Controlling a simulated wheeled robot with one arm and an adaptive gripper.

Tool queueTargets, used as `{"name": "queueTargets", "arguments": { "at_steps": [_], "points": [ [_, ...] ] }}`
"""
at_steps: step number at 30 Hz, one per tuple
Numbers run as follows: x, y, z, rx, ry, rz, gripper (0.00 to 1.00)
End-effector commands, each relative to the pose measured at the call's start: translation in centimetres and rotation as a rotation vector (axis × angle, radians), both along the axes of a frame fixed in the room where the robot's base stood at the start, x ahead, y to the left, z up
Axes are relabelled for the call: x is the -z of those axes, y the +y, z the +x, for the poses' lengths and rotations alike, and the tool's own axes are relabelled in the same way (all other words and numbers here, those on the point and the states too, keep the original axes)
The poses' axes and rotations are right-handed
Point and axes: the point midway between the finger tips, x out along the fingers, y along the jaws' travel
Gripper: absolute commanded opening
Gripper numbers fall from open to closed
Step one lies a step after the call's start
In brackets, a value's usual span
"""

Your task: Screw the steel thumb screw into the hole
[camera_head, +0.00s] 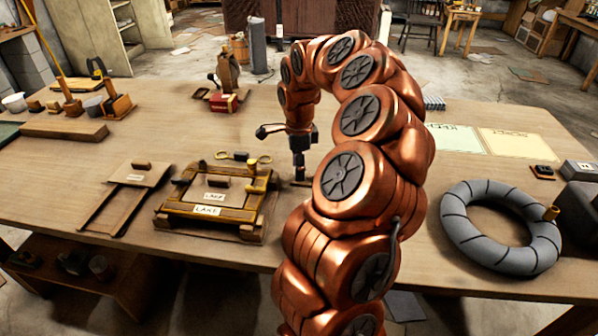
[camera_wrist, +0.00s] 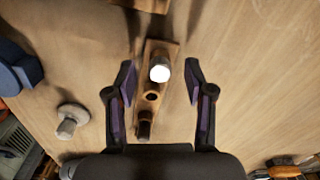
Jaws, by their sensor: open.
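A narrow wooden block (camera_wrist: 165,52) lies between my open gripper fingers in the wrist view. A cylinder with a bright, shiny top (camera_wrist: 160,68), apparently the steel thumb screw, stands on it. An open dark hole (camera_wrist: 152,97) is beside it, and a dark peg (camera_wrist: 145,124) stands at the near end. My gripper (camera_wrist: 160,72) is above the block, with one finger on each side of the bright cylinder and visible gaps. In the head view my gripper (camera_head: 298,170) points down near the tabletop; its fingertips and the block are hard to make out there.
A grey flanged piece (camera_wrist: 70,122) is left of the block, and a blue object (camera_wrist: 18,68) is farther left. On the table (camera_head: 480,177), a wooden frame labelled LAKE (camera_head: 208,211) is left of my arm and a grey ring (camera_head: 480,240) is right.

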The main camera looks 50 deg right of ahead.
Motion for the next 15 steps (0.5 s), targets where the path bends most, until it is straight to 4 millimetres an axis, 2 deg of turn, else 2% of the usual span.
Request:
{"name": "queueTargets", "arguments": {
  "at_steps": [7, 15],
  "points": [
    [0.14, 0.01, 0.0, -0.001, 0.001, -0.001, 0.53],
    [0.13, 0.04, 0.02, -0.002, 0.001, -0.001, 0.25]
  ]
}}
